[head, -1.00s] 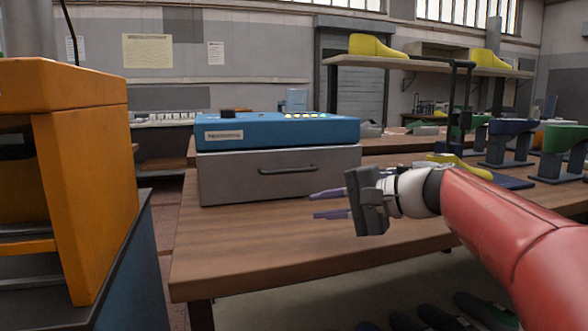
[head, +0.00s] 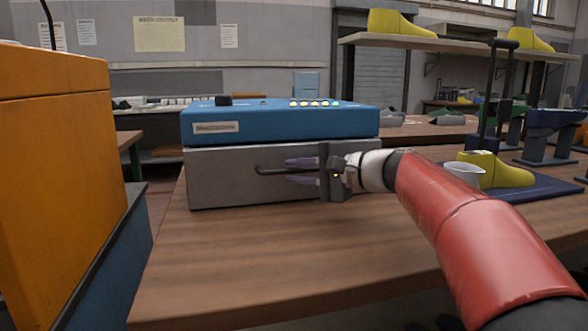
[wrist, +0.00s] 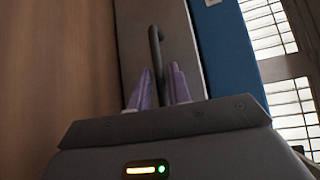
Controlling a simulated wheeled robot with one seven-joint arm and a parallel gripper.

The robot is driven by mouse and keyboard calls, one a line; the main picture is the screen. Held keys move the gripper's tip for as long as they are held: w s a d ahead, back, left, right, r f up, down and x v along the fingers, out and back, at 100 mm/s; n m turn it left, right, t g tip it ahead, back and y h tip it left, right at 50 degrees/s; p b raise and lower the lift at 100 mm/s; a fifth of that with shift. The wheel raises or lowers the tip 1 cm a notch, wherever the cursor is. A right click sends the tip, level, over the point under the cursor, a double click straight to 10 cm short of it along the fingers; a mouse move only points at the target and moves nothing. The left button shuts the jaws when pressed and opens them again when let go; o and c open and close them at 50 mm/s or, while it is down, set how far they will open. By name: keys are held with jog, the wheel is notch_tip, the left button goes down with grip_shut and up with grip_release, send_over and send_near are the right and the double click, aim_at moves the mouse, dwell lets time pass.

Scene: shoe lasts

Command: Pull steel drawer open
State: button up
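The steel drawer (head: 225,179) is the grey box front under a blue top unit, and it looks shut. Its dark bar handle (head: 270,170) runs across the front. My gripper (head: 287,171) is open in front of the drawer, with its purple fingers pointing left, one above and one below the handle's line. In the wrist view the handle (wrist: 155,48) reaches in between the two fingertips (wrist: 161,80). I cannot tell whether the fingers touch it. The handle's right end is hidden by my gripper in the head view.
The blue unit (head: 270,124) with lit buttons sits on the drawer box. The wooden table (head: 250,245) is clear in front. An orange cabinet (head: 50,190) stands at left. A white bowl (head: 463,173) and a yellow shoe last (head: 497,172) are at right.

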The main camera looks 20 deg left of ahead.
jog(key=shift+w+a+f, duration=0.1)
jog(key=shift+w+a, duration=0.05)
jog(key=shift+a, duration=0.5)
grip_shut()
jog(key=shift+s+d+f+b, duration=0.1)
jog(key=shift+s+d+b, duration=0.25)
jog(key=shift+s+b, duration=0.15)
jog(key=s+d+b, duration=0.2)
jog(key=s+d, duration=0.1)
jog(key=s, duration=0.2)
jog(key=s+d+b, duration=0.2)
jog(key=s+d, duration=0.1)
jog(key=s, duration=0.1)
jog(key=s+d+b, duration=0.3)
jog(key=s, duration=0.2)
jog(key=shift+s, duration=0.3)
